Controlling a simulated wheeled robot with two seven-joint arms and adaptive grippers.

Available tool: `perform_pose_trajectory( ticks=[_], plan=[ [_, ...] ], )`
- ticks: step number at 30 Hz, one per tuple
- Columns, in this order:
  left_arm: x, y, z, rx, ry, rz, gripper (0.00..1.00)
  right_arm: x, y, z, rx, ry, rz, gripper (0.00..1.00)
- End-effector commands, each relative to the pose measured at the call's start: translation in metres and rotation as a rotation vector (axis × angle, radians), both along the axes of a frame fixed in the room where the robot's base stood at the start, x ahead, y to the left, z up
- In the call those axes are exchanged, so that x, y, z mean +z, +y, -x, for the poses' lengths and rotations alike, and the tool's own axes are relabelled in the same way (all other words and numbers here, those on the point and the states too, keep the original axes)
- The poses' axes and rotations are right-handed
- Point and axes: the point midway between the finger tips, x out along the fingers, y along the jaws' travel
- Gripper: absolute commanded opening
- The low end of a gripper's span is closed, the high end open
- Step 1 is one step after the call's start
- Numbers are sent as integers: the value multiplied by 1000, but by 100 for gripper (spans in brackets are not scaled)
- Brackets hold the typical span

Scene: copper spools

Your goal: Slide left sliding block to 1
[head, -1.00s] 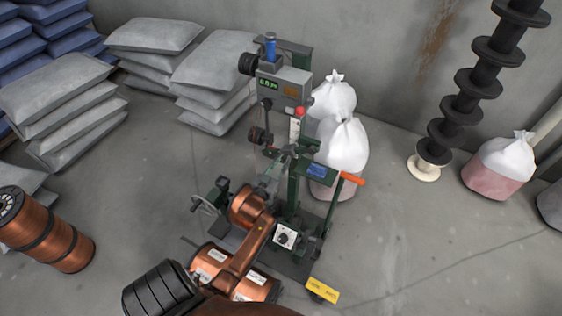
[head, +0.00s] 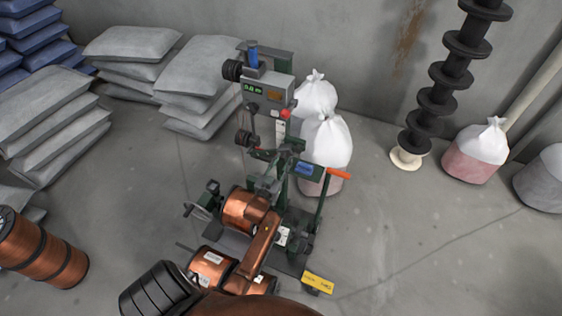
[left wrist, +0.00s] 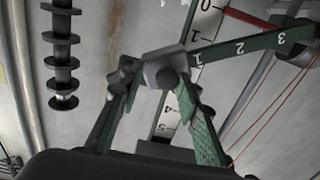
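The winding machine (head: 266,90) with a display stands in the middle of the head view. In the left wrist view a grey block with a round dark knob (left wrist: 168,78) sits at the left end of a green arm (left wrist: 255,44) marked 1, 2, 3, close to the 1. A white upright scale (left wrist: 172,110) runs behind the block. My left gripper (left wrist: 158,84) is open, one finger on each side of the knob; contact is not clear. In the head view my left gripper (head: 272,172) is small at the machine's middle. My right gripper is not in view.
White sacks (head: 328,142) stand right behind the machine. An orange handle (head: 339,174) sticks out to the right.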

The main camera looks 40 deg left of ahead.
Motion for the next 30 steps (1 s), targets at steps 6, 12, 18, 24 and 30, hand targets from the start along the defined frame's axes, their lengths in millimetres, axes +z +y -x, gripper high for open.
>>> perform_pose_trajectory(
  ticks=[6,12,18,24,30],
  plan=[
    [0,2,1,3,0,-1,37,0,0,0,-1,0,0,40],
    [-1,2,6,5,2,0,37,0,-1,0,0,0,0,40],
    [-2,-7,34,4,4,-1,37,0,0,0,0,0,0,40],
    [-2,-21,75,4,3,0,37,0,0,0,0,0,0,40],
    [-1,-30,104,3,1,-1,37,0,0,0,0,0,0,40]
  ],
)
